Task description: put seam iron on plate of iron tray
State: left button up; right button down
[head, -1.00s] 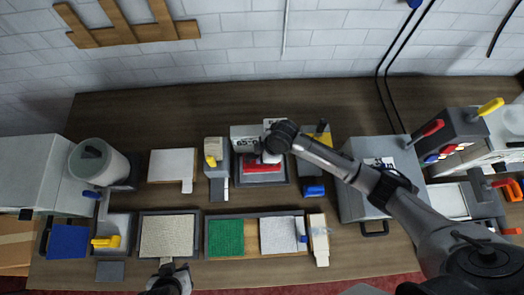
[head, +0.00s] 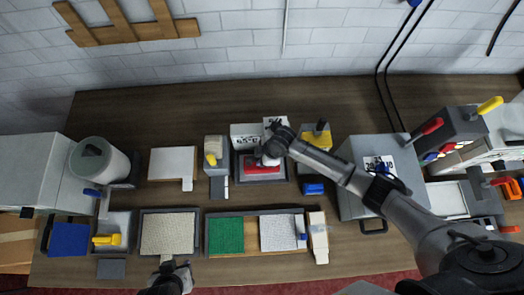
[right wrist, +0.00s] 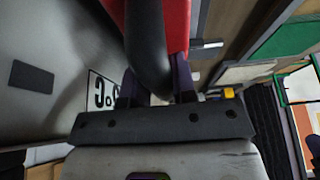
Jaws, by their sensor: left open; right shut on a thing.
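The iron tray (head: 240,176) is a dark tray at the back middle of the bench, with a "65°C" sign (head: 244,139) behind it. The red seam iron (head: 262,168) is over the tray's plate; whether it touches the plate is hard to tell. My right gripper (head: 268,158) is above the tray. In the right wrist view, its two fingers (right wrist: 157,88) are closed around the iron's black handle (right wrist: 148,45), with the red body (right wrist: 177,22) beyond. My left gripper (head: 174,268) is open and empty at the front edge, below the beige carpet sample.
A grey block with a yellow handle (head: 211,158) stands close left of the tray, and a grey one (head: 315,136) right. A large grey box (head: 365,160) lies further right. Trays with a beige sample (head: 168,233) and green sample (head: 226,236) line the front.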

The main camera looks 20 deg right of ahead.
jog(key=c, duration=0.9)
grip_release()
jog(key=v, duration=1.2)
jog(key=shift+s+a, duration=0.15)
jog(key=shift+s, duration=0.05)
jog(key=s+a+f+m+t, duration=0.1)
jog(key=s+a+m, duration=0.25)
jog(key=s, duration=0.55)
jog(key=s+d+m+h, duration=0.1)
jog(key=s+d+m, duration=0.1)
jog(key=s, duration=0.2)
jog(key=s+d+r+m+h, duration=0.1)
jog(key=s+d+m, duration=0.2)
jog(key=s, duration=0.1)
jog(key=s+d+m+t+h, duration=0.1)
jog(key=s+d+m+h, duration=0.1)
jog(key=s, duration=0.3)
jog(key=shift+s+d+r+m, duration=0.1)
jog(key=shift+d+r+m, duration=0.35)
jog(key=shift+m, duration=0.3)
